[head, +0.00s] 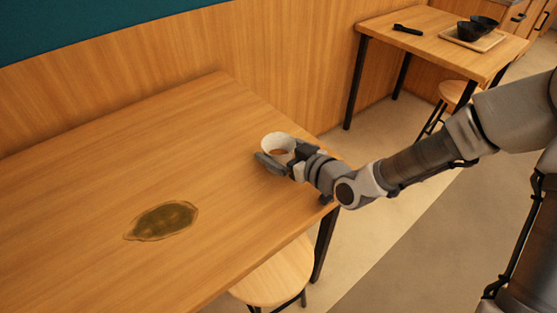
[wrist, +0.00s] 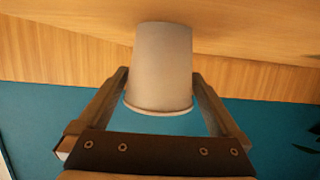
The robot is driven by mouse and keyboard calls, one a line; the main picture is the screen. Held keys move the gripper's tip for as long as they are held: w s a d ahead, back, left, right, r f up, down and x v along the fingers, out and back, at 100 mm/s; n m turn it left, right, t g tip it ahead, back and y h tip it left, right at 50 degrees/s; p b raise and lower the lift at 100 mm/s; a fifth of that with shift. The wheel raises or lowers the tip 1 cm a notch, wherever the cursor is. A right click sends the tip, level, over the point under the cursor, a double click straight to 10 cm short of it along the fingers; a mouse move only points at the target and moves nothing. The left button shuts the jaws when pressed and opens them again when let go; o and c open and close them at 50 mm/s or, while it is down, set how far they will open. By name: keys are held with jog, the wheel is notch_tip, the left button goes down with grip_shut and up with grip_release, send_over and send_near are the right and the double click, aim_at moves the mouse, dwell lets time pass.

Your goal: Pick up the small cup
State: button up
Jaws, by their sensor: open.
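The small cup (head: 276,139) is pale, with brown contents or a brown inside showing. It stands upright on the wooden table (head: 110,140), close to the table's right edge. In the wrist view the cup (wrist: 160,65) appears inverted, between the two fingers. My gripper (head: 275,157) comes in from the right, low over the tabletop. In the wrist view my gripper (wrist: 160,80) is open, with one finger on each side of the cup. I cannot tell whether either finger touches it.
A dark greenish leaf-shaped dish (head: 163,221) lies on the table at the left. A round stool (head: 275,275) stands by the near edge. A second table (head: 430,40) at the back right bears a tray with dark bowls. The tabletop is otherwise clear.

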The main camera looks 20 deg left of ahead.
jog(key=shift+a, duration=0.1)
jog(key=c, duration=1.2)
jog(key=shift+c, duration=0.2)
